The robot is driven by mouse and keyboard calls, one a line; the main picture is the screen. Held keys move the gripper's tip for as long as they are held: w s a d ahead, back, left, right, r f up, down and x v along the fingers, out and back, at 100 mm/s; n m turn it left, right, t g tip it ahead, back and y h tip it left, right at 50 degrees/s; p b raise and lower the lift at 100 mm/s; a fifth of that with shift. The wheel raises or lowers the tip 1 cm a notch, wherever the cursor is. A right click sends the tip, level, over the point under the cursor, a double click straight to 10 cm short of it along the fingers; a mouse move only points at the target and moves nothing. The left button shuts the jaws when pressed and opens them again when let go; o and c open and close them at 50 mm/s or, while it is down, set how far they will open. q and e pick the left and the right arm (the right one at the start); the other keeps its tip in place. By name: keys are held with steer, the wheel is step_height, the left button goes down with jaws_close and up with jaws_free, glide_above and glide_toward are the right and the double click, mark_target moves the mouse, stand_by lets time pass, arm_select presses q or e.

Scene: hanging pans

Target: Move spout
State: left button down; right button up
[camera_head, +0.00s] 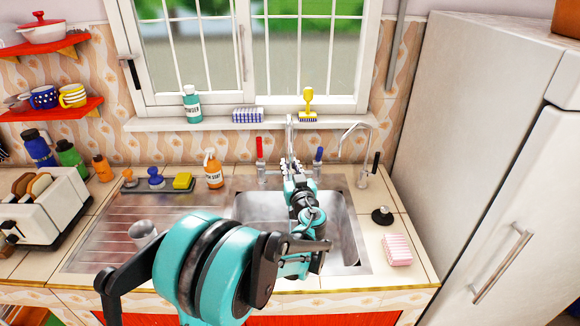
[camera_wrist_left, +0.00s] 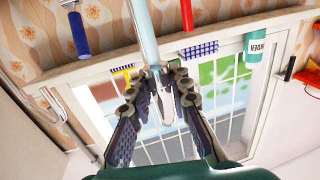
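The spout (camera_head: 289,132) is a slim metal tube rising over the sink between a red and a blue tap handle. In the left wrist view the spout (camera_wrist_left: 144,38) runs down from the top edge, and its end lies between my fingers. My left gripper (camera_head: 291,165) reaches over the sink from the front. In the wrist view its fingertips (camera_wrist_left: 166,73) close in on both sides of the spout and appear to touch it. In the head view the gripper hides the spout's lower part. My right gripper is not in view.
The sink (camera_head: 348,228) lies below the gripper. A thin curved tap (camera_head: 349,137) stands to its right. A black plug (camera_head: 382,216) and pink sponge (camera_head: 397,250) lie on the right counter. A soap bottle (camera_head: 212,170) stands at left. The window sill (camera_head: 272,123) is behind.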

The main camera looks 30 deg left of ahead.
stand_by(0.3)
arm_select(q)
steer(key=shift+w+d+y, duration=0.3)
steer(key=shift+d, duration=0.15)
steer(key=w+d+n+g+y+p, duration=0.2)
steer(key=w+d+n+g+y, duration=0.2)
steer(key=w+d+n+g, duration=0.3)
steer(key=shift+w+d+g+y, duration=0.2)
steer(key=shift+w+g+y, duration=0.2)
steer(key=shift+w+g, duration=1)
steer(key=shift+w, duration=0.2)
steer(key=c, duration=1.4)
jaws_free()
steer(key=shift+o, duration=0.2)
